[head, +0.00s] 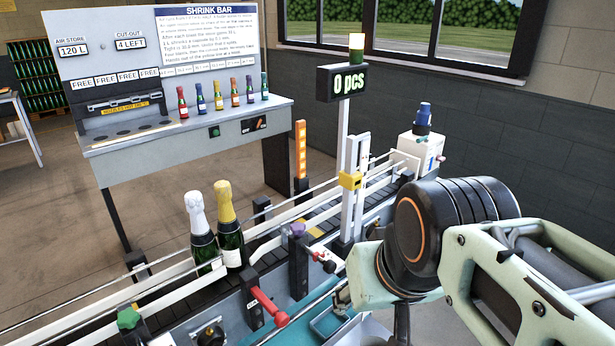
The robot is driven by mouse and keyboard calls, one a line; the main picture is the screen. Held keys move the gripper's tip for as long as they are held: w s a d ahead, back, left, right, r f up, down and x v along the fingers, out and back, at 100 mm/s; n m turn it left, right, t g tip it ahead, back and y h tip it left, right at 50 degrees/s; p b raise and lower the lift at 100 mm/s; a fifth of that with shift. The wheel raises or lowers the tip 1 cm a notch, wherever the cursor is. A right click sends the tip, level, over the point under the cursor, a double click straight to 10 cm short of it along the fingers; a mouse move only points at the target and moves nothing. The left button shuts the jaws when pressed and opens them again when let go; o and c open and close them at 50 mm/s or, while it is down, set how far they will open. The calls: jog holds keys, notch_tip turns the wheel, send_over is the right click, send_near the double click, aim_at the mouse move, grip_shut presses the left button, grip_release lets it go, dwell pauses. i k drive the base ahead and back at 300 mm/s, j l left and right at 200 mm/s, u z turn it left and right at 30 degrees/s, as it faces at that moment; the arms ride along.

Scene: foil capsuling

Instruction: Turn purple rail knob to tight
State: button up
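The purple rail knob (297,229) sits on top of a dark post beside the conveyor, right of the two bottles. A small red knob on a clamp sits just below and right of it. My arm (440,225) comes in from the right edge, with its black joint to the right of the knob. My gripper cannot be made out, so whether it is open or shut does not show. The knob's pointer or tight mark is too small to read.
A white-capped bottle (199,225) and a gold-capped bottle (229,222) stand on the conveyor between white rails. A red-handled lever (268,305) and a green knob (128,318) are in front. A counter display (342,82) reads 0 pcs. The shrink bar bench (185,138) stands behind.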

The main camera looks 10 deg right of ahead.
aim_at(297, 229)
jog(key=i+l+u, duration=0.1)
jog(key=l+u, duration=0.2)
jog(key=u, duration=0.15)
jog(key=l+u, duration=0.4)
jog(key=k+l, duration=0.1)
jog(key=l, duration=0.15)
jog(key=k+l+u, duration=0.1)
jog(key=l, duration=0.15)
jog(key=i+j+u, duration=0.2)
jog(key=i+j, duration=0.05)
jog(key=i, duration=0.05)
